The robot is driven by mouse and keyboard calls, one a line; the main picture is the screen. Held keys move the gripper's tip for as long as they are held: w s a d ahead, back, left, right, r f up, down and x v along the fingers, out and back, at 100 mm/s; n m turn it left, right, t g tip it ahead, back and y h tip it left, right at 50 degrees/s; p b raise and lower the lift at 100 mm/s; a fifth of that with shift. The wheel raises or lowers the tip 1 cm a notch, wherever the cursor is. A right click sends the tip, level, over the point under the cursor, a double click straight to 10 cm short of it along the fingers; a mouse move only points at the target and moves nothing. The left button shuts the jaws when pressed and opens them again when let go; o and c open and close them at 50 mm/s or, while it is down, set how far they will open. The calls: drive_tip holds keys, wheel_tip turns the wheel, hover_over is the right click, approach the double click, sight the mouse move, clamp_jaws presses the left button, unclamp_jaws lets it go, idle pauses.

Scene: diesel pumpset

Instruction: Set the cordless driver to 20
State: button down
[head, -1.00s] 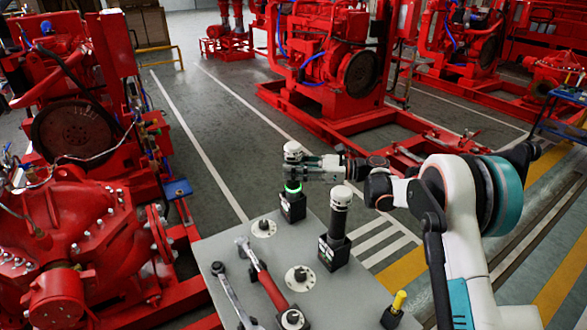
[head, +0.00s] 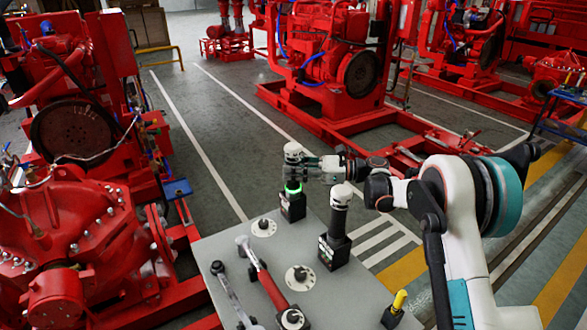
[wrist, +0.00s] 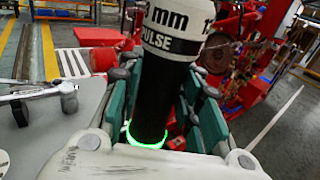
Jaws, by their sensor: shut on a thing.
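A cordless driver (head: 292,150) with a white cap, a dark body and a green glowing ring stands upright in a black block at the table's far edge. My gripper (head: 301,171) reaches it from the right and is shut around its body. In the wrist view, the driver (wrist: 165,85) stands between the green and grey fingers, above the glowing ring. Its white band shows "mm" and the dark part "PULSE"; no set number is readable. A second, similar driver (head: 339,212) stands upright in another black block, nearer and to the right, apart from the gripper.
The grey table (head: 225,243) also bears a red-handled wrench (head: 264,278), a grey wrench (head: 232,300), round white discs (head: 299,276) and a yellow-topped tool (head: 399,301). Red pump machinery (head: 75,230) stands close on the left. My arm extends over the right side.

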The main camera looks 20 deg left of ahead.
drive_tip(key=shift+f+b, duration=0.45)
drive_tip(key=shift+f, duration=0.25)
drive_tip(key=c, duration=1.1)
unclamp_jaws()
drive_tip(key=shift+d, duration=0.15)
drive_tip(key=v, duration=1.1)
drive_tip(key=shift+d, duration=0.35)
